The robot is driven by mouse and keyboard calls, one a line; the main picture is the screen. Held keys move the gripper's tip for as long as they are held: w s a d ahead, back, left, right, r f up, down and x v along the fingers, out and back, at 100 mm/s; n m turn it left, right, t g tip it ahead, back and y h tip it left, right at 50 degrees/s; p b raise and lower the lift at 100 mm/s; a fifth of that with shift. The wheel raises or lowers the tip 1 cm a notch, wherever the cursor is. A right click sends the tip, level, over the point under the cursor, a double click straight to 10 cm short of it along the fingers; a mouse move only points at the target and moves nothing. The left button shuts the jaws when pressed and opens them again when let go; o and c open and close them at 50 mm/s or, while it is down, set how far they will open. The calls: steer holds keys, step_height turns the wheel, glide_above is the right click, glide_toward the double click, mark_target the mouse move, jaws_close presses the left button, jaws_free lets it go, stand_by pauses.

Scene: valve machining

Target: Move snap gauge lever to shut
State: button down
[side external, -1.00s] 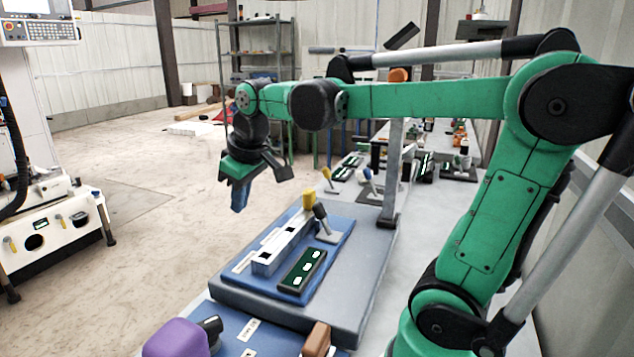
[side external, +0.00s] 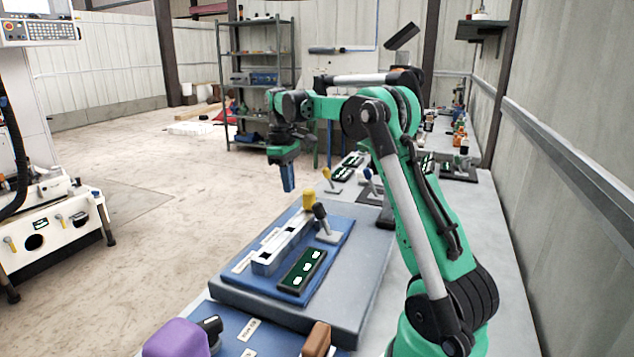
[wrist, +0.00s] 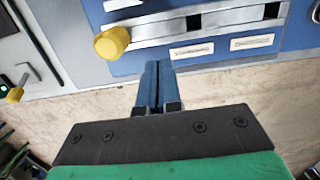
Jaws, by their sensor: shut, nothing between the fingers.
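A yellow-knobbed lever (side external: 309,200) stands at the far end of a pale slotted rail (side external: 268,262) on a blue panel. In the wrist view its yellow knob (wrist: 112,42) is at the upper left, and the slotted rail (wrist: 195,22) runs to the right. I cannot read the labels, so I cannot tell which lever is the snap gauge's. A black-knobbed lever (side external: 321,213) stands beside the yellow one. My gripper (side external: 289,190) is shut and empty, pointing down beyond and left of the panel. Its blue fingers (wrist: 158,70) lie just outside the panel edge, apart from the knob.
A dark green indicator plate (side external: 301,270) lies right of the rail. A purple block (side external: 176,338) is at the near edge. Open floor (side external: 150,230) lies left of the bench.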

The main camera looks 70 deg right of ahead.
mark_target(320, 202)
steer(key=f, duration=0.5)
steer(key=shift+s+f, duration=0.3)
steer(key=s, duration=0.1)
steer(key=s+r, duration=0.1)
steer(key=shift+s, duration=0.4)
steer(key=shift+s+r, duration=0.2)
steer(key=shift+s, duration=0.2)
steer(key=shift+s+r+t, duration=0.4)
steer(key=shift+s+t, duration=0.4)
steer(key=shift+t, duration=0.35)
steer(key=shift+s+r+t, duration=0.35)
steer(key=shift+s+t, duration=0.45)
steer(key=shift+t, duration=0.35)
steer(key=shift+s+r, duration=0.15)
steer(key=shift+s, duration=1.9)
steer(key=shift+s+f, duration=0.1)
steer(key=shift+f, duration=0.1)
